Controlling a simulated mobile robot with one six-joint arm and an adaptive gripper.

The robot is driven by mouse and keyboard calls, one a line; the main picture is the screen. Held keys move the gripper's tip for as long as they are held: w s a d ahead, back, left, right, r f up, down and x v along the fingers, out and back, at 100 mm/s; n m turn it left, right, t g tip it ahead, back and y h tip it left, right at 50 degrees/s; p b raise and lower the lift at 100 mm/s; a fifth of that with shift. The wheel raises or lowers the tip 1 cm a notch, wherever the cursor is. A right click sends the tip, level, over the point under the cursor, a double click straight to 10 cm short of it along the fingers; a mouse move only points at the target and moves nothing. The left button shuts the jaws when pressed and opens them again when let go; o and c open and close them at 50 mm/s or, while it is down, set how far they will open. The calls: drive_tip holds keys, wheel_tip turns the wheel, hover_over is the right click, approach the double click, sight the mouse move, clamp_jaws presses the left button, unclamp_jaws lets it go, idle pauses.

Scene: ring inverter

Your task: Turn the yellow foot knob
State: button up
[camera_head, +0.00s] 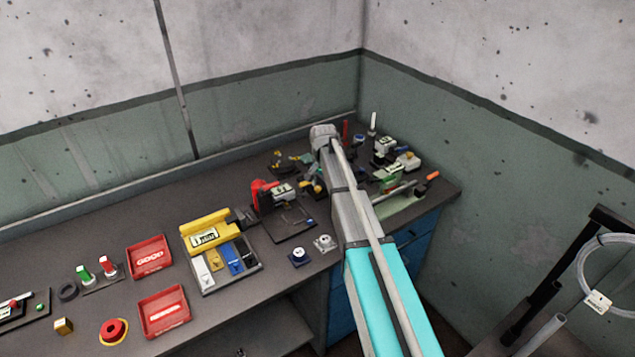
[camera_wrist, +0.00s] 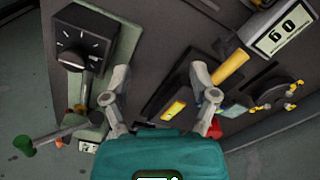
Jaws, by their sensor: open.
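Several yellow parts show in the wrist view, and I cannot tell for sure which is the foot knob. A small yellow block (camera_wrist: 173,109) on a dark plate shows between the fingers of my gripper (camera_wrist: 161,82). A yellow cylinder (camera_wrist: 231,68) shows just beyond the right finger. Small yellow pieces (camera_wrist: 264,106) sit on a round dark part at the right. My gripper is open, its fingers wide apart, with nothing visibly held. In the head view my arm covers part of this bench area, and the fingers cannot be made out clearly.
A black dial box (camera_wrist: 83,47) and a green-tipped lever (camera_wrist: 25,145) lie left of my gripper. A white display (camera_wrist: 284,30) is at upper right. In the head view, red trays (camera_head: 150,257), a yellow device (camera_head: 206,232) and several small devices occupy the bench (camera_head: 60,232) by the walls.

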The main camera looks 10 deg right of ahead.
sight(318, 187)
drive_tip(key=w+r+m+p, duration=0.2)
drive_tip(key=w+m, duration=0.1)
drive_tip(key=w, duration=0.9)
drive_tip(key=shift+d+r, duration=0.2)
drive_tip(key=shift+r, duration=0.15)
drive_tip(key=shift+f, duration=0.15)
wheel_tip(318, 187, down, 14)
drive_tip(key=b, duration=1.3)
drive_tip(key=shift+r+b, duration=0.25)
drive_tip(key=shift+b, duration=0.15)
clamp_jaws()
